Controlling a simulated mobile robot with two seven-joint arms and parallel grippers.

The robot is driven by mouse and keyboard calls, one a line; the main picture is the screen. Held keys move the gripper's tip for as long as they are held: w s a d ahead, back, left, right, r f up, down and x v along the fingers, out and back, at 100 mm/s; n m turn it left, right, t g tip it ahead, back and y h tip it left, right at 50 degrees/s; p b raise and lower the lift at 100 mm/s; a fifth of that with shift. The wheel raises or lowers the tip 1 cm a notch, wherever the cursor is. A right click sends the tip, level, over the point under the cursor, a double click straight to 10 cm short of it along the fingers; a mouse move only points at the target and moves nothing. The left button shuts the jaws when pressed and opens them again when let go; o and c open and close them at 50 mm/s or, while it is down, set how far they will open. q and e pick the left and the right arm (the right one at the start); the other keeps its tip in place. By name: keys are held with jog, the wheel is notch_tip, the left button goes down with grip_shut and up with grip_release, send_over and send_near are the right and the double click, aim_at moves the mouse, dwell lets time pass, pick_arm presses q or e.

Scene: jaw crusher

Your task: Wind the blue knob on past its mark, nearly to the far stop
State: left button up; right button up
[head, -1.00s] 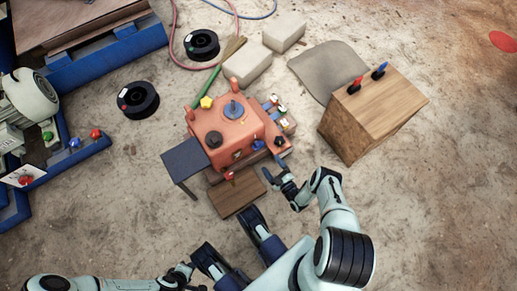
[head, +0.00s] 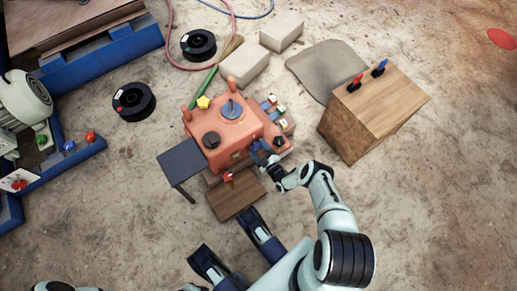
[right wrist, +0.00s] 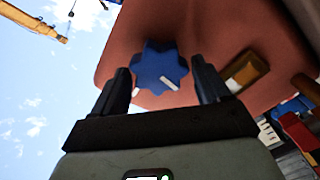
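The blue knob (right wrist: 160,65) is lobed, with a white line on its face, and sits on the red-orange machine body (right wrist: 225,40) in the right wrist view. A pale mark (right wrist: 143,101) shows on the panel near the knob's lower left edge. My right gripper (right wrist: 161,84) is open, one finger on each side of the knob, with visible gaps to it. In the head view my right gripper (head: 262,150) is at the front right of the crusher (head: 228,128) and covers the knob. My left gripper is out of the picture.
A black star knob (head: 278,142) is close to the right gripper. A dark side table (head: 183,162) and a wooden board (head: 236,195) adjoin the crusher. A wooden box (head: 372,112) with red and blue handles stands to the right. Bare ground lies between.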

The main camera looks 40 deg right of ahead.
jog(key=c, duration=0.7)
